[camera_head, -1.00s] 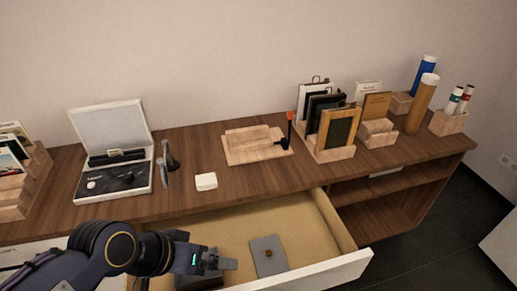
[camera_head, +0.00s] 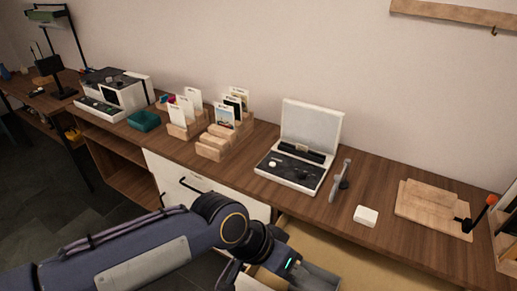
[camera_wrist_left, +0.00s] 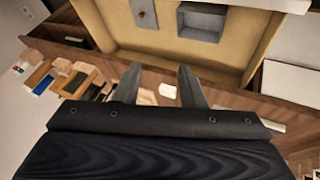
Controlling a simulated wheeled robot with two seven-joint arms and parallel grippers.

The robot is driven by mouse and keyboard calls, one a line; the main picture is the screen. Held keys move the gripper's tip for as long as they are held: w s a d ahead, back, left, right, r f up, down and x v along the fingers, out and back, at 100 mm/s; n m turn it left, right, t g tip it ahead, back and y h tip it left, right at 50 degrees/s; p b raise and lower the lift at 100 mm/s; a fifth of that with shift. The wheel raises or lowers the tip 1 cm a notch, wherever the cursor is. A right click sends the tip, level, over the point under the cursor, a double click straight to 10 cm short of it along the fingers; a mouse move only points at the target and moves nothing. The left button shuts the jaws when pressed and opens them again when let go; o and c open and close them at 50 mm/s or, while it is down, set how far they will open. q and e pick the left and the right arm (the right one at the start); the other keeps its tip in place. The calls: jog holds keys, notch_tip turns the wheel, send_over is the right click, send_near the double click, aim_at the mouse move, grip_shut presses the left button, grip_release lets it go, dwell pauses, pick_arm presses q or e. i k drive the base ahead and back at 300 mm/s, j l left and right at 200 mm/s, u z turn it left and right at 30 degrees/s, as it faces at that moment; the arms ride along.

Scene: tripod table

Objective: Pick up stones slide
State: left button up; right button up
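Several small picture cards stand in wooden racks at the middle back of the table in the head view, among them a card with a picture (camera_head: 224,116) and pale cards (camera_head: 186,108). I cannot tell which one shows stones. My left gripper (camera_head: 312,275) is low at the bottom of the head view, by the open drawer and well right of the racks. In the left wrist view its two fingers (camera_wrist_left: 161,86) are apart with nothing held between them. My right gripper is in neither view.
An open case (camera_head: 296,160) with a white lid stands between the racks and a white block (camera_head: 366,215). A wooden board (camera_head: 430,205) lies at right. The open drawer holds a grey box (camera_wrist_left: 203,22). A teal box (camera_head: 143,120) stands left of the racks.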

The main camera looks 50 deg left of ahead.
aim_at(303, 148)
jog(key=u, duration=1.25)
jog(key=i+j+z, duration=0.1)
jog(key=j, duration=1.05)
jog(key=j+z, duration=0.1)
jog(key=j, duration=1)
jog(key=i+j+z, duration=0.2)
jog(key=i+j, duration=0.7)
jog(key=i, duration=0.45)
jog(key=z, duration=0.05)
